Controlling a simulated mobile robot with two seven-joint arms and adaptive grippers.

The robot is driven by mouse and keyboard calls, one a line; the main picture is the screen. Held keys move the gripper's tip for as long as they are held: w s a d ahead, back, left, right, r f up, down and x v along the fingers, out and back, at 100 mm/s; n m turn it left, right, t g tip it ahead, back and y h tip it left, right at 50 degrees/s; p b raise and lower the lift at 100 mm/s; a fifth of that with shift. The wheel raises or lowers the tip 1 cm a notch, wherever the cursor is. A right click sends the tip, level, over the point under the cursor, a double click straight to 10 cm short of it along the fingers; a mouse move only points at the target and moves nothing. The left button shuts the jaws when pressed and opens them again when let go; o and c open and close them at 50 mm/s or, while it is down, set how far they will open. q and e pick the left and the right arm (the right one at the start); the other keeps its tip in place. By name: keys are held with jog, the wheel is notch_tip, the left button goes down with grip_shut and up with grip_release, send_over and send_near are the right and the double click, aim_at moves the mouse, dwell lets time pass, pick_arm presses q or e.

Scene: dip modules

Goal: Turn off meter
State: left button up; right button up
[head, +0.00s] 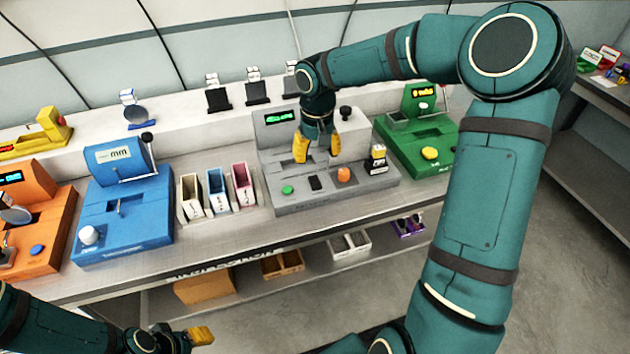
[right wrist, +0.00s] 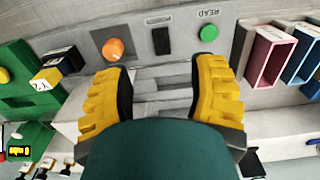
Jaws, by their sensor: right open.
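A grey meter-like module (head: 325,198) stands mid-bench, with a lit green display (head: 282,117) at its back. Along its front are a green button (head: 287,190), a black rocker switch (head: 315,183) and an orange knob (head: 344,174). My right gripper (head: 318,150) is open and empty above its middle slot, fingers pointing down. In the right wrist view, the knob (right wrist: 113,48), switch (right wrist: 161,40) and green button (right wrist: 208,33), marked READ, lie beyond the fingertips. My left gripper (head: 200,335) is low at the bottom left, away from the bench; its opening is unclear.
A green module (head: 415,145) stands to the right, with a black-and-yellow block (head: 377,158) at the grey module's right end. Narrow bins (head: 216,190), a blue module (head: 123,215) and an orange module (head: 38,225) stand to the left. A lower shelf holds small boxes.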

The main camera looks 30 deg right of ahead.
aim_at(316, 186)
notch_tip(316, 186, down, 10)
jog(key=shift+w+f+b, duration=0.1)
jog(key=shift+f+b, duration=0.1)
jog(key=shift+b, duration=0.6)
jog(key=shift+c, duration=0.4)
grip_shut()
